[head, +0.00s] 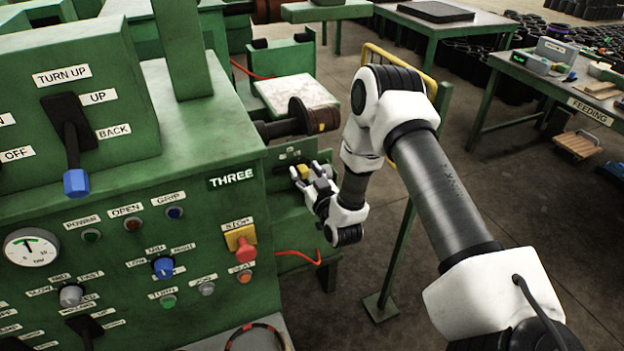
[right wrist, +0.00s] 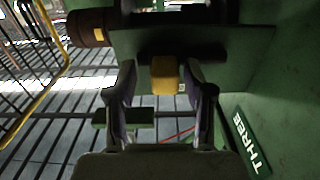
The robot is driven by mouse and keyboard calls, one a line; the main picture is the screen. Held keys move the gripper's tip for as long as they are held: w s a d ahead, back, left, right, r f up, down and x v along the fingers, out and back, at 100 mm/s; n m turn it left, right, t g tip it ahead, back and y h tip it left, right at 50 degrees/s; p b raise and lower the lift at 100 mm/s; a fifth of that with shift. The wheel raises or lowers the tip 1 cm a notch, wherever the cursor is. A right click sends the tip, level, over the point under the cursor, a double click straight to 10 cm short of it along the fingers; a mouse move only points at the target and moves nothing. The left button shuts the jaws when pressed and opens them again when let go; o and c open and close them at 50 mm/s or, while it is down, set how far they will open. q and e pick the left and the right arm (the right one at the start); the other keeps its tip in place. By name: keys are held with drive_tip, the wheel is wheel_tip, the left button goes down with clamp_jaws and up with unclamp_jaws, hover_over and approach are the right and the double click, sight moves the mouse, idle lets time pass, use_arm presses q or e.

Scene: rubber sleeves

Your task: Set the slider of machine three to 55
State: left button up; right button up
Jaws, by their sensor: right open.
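Machine three (head: 130,190) is a green cabinet at the left, with a THREE label (head: 231,176); that label also shows in the right wrist view (right wrist: 246,139). The slider's yellow knob (head: 304,171) sits on a green ledge at the machine's right side. Its scale is too small to read. My right gripper (head: 313,178) is open at the knob. In the right wrist view the knob (right wrist: 165,76) shows between the fingers, close to the right finger, with a wider gap on the left. I cannot tell whether the right finger touches it. My left gripper is out of view.
A brown roller (head: 312,116) projects above the slider area. The front panel carries a red stop button (head: 246,249), knobs and levers. Open floor lies at the right, before the FEEDING table (head: 560,95).

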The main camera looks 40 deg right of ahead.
drive_tip(key=v, duration=1.1)
drive_tip(key=shift+s, duration=0.15)
drive_tip(key=shift+d, duration=0.1)
